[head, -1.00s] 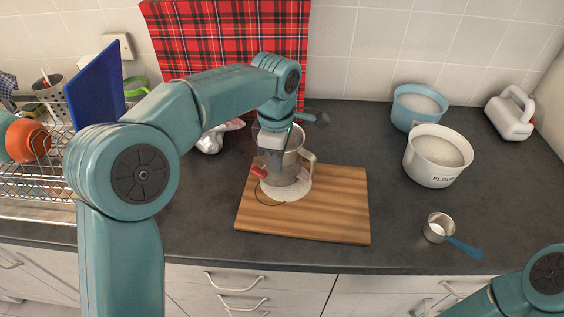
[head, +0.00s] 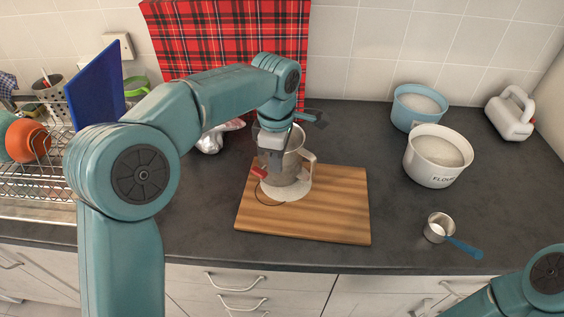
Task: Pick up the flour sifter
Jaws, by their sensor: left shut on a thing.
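The flour sifter (head: 294,165) is a metal cup with a side handle on its right. It stands upright over a patch of white flour on the wooden board (head: 335,215). My left gripper (head: 272,168) comes down from above at the sifter's left side and is shut on it. The gripper and my arm hide part of the sifter's rim and left wall, so the exact grip point is hard to see. My right arm shows only at the lower right corner; its gripper is out of view.
A dish rack (head: 35,185) and blue board (head: 95,88) are on the left. Dark counter between board and pot is clear.

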